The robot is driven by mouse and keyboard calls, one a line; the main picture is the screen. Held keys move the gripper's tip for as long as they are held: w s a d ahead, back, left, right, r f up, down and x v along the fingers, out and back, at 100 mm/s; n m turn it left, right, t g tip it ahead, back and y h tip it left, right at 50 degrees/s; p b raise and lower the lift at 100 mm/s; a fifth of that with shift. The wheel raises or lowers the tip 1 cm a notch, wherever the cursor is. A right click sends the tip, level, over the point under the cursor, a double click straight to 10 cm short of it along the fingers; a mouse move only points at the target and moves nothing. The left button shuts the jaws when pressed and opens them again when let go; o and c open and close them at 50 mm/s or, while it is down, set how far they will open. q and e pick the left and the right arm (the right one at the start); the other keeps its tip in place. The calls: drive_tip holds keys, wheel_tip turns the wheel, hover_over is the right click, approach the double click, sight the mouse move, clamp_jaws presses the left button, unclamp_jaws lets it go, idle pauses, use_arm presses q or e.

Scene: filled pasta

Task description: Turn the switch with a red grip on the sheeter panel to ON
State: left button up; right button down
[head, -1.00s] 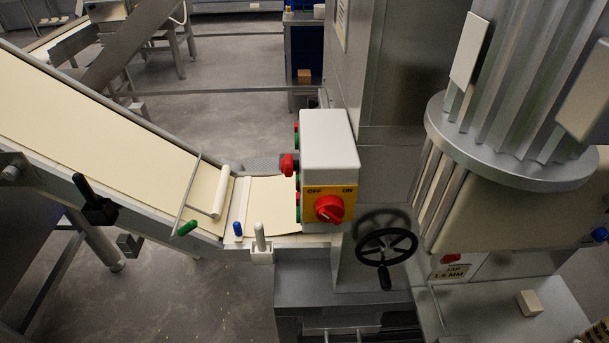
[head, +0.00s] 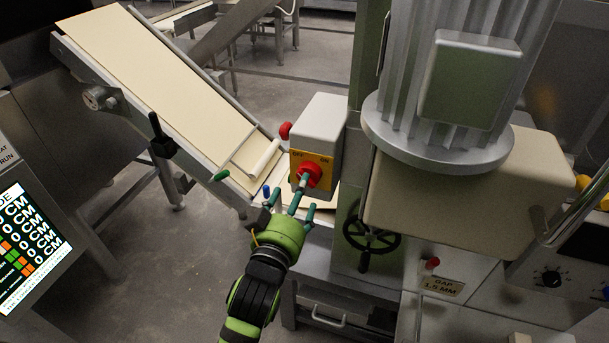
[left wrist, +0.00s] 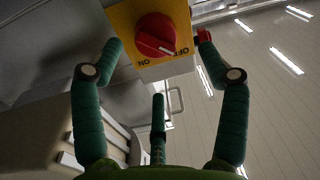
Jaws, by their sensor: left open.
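The red-grip switch (head: 309,174) sits on a yellow plate marked OFF and ON, on the front of a pale box (head: 320,120). In the left wrist view the red knob (left wrist: 155,36) appears upside down, and its white mark points towards OFF. My left gripper (head: 293,198) is in front of and just below the switch, with one finger overlapping the knob's lower edge in the head view. In the left wrist view its green fingers (left wrist: 159,70) are spread open, with the knob beyond and between the side fingertips. I cannot tell whether any finger touches it. My right gripper is not in view.
A red button (head: 285,130) sticks out of the box's left side. A black handwheel (head: 371,235) is below right. The conveyor (head: 175,85) slopes up to the left, with green and blue handles near its lower end. A motor housing (head: 440,100) stands at right.

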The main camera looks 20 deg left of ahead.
use_arm(q)
drive_tip(key=shift+w+d+p, duration=0.1)
drive_tip(key=shift+w+p, duration=0.75)
drive_tip(key=shift+w, duration=2)
drive_tip(key=c, duration=1.1)
drive_tip(key=shift+r, duration=0.1)
drive_tip(key=shift+c, duration=0.2)
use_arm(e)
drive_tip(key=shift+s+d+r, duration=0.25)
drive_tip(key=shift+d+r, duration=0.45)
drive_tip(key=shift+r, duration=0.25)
